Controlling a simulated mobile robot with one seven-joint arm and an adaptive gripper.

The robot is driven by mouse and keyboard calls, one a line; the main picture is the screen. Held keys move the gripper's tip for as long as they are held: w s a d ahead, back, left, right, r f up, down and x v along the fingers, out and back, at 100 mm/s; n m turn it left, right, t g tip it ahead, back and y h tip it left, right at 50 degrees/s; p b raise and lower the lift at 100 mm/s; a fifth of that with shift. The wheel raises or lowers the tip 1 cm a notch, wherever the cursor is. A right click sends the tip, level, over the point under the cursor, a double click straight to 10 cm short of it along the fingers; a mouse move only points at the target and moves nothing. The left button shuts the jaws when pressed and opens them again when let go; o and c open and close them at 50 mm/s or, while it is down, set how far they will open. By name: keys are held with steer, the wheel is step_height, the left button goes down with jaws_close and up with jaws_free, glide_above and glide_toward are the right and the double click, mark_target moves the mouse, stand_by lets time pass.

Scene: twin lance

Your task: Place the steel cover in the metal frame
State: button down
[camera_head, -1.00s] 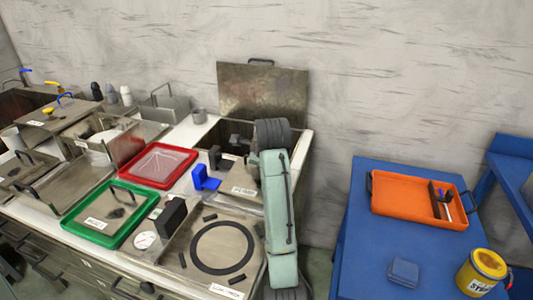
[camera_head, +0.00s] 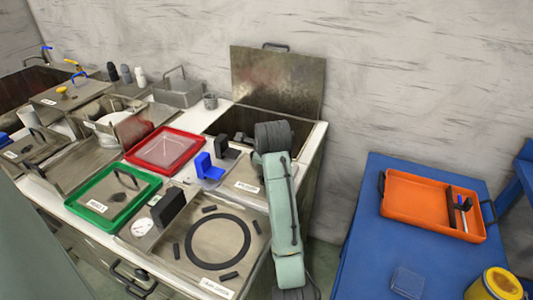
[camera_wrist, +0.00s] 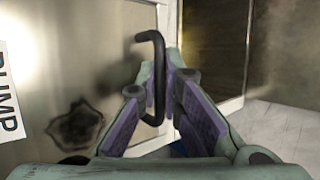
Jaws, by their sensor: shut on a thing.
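In the wrist view my gripper (camera_wrist: 167,95) is shut on a black bent handle (camera_wrist: 157,60). The handle stands against a steel panel (camera_wrist: 85,50), with a dark smudge and a label reading "PUMP" at the left. In the head view a labelled steel plate (camera_head: 246,173) lies at my wrist, partly hidden by my arm; it is probably this panel. My fingertips are hidden there. Behind my wrist is a dark, open metal-rimmed well (camera_head: 285,112), with a steel lid (camera_head: 277,85) upright behind it. I cannot tell which piece is the metal frame.
A red tray (camera_head: 190,161), a green tray (camera_head: 73,204), a blue bracket (camera_head: 205,167) and a steel plate with a black ring (camera_head: 190,228) crowd the counter. A blue table (camera_head: 360,235) with an orange tray (camera_head: 415,207) stands right, past a gap.

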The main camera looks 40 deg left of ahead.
steer(key=c, duration=1.8)
jaws_free()
steer(key=shift+o, duration=0.2)
steer(key=b+v, duration=0.1)
steer(key=v, duration=0.7)
steer(key=shift+w+r, duration=0.15)
steer(key=shift+w, duration=0.05)
steer(key=v, duration=0.4)
steer(key=shift+s+p, duration=0.15)
steer(key=shift+p, duration=0.2)
